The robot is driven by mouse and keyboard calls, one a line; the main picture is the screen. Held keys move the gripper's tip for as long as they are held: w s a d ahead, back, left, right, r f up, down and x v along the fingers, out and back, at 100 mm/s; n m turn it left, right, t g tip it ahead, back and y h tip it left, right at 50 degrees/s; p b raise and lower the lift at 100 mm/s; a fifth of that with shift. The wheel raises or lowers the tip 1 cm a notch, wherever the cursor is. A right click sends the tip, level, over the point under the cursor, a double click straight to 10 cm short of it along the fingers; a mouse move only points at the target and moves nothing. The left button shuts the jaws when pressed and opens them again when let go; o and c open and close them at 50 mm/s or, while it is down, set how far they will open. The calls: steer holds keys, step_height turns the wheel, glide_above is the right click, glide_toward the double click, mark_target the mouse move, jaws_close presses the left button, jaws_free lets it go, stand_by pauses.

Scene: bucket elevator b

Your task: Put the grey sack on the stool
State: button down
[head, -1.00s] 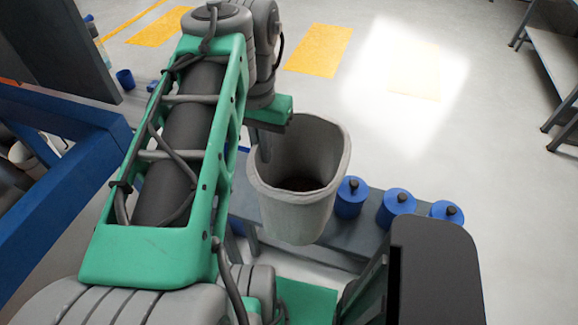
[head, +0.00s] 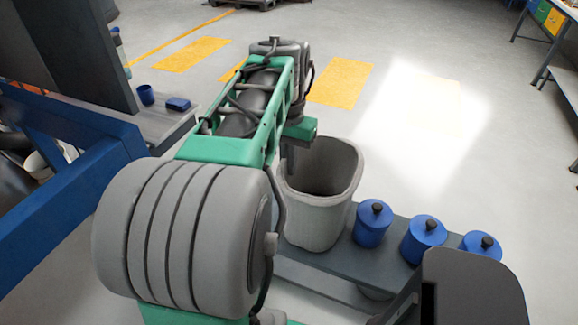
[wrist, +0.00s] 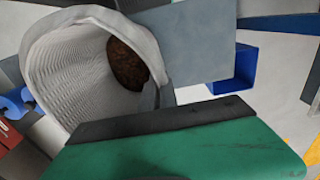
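The grey sack (head: 318,215) is upright and open-topped, like a bucket, in the middle of the head view. My gripper (head: 290,158) is at its left rim, with a finger against the rim, and seems shut on it; the fingertips are mostly hidden. In the wrist view the sack (wrist: 75,70) shows its ribbed inside and something dark brown within. The low grey bench (head: 395,258), which may be the stool, is beneath and beside the sack. Whether the sack's base touches it I cannot tell.
Several blue lidded jars (head: 422,240) stand on the bench just right of the sack. A blue frame (head: 75,200) and a dark panel (head: 80,50) are at the left. A grey table (head: 565,95) is at the far right.

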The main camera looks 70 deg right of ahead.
steer(key=c, duration=2.1)
jaws_free()
steer(key=shift+f, duration=0.15)
steer(key=o, duration=0.5)
steer(key=shift+c, duration=0.2)
